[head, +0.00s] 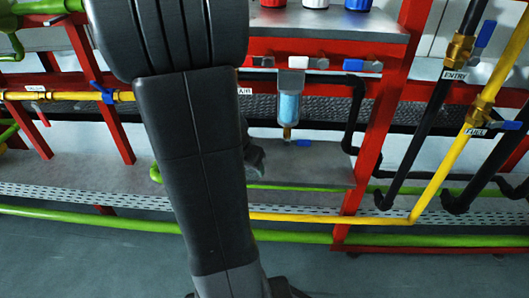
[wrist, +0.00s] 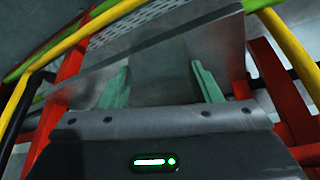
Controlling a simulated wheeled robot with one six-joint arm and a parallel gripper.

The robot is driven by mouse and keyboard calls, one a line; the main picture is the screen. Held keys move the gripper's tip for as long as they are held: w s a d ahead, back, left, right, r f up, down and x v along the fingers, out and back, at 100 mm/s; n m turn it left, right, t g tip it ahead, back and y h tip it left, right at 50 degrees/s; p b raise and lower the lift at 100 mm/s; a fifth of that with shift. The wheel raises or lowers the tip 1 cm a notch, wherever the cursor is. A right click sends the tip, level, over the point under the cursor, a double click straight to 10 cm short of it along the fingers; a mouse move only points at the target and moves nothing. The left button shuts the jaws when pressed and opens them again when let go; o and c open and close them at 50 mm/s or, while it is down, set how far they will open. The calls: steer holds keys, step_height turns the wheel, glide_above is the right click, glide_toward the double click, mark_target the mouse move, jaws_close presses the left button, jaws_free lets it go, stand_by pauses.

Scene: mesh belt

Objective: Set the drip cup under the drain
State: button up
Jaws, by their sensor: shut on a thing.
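A filter with a clear blue bowl (head: 289,107) hangs from the pipe in the head view. Its brass drain (head: 287,132) points down, with a small blue handle (head: 302,143) beside it, above a grey shelf (head: 310,172). In the wrist view my gripper (wrist: 160,75) has its two green fingers apart, shut on the drip cup. The cup's outline is too faint there to make out against the grey plate behind. In the head view my arm hides the gripper and cup. A dark part of my wrist shows left of the drain, over the shelf.
A red upright (head: 365,150) stands just right of the shelf. A black hose (head: 356,115) bends down beside the filter. Yellow and green pipes (head: 290,238) run along the front below. The space directly under the drain looks clear in the head view.

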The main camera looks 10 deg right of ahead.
steer(key=w+d, duration=0.4)
steer(key=w, duration=0.1)
steer(key=w+d, duration=0.2)
steer(key=w, duration=0.1)
steer(key=shift+d, duration=0.2)
steer(key=shift+f+b, duration=0.75)
steer(key=shift+f, duration=1.05)
steer(key=shift+f, duration=0.1)
steer(key=shift+f+b, duration=0.15)
steer(key=shift+b, duration=0.2)
steer(key=o, duration=1)
steer(key=shift+o, duration=0.2)
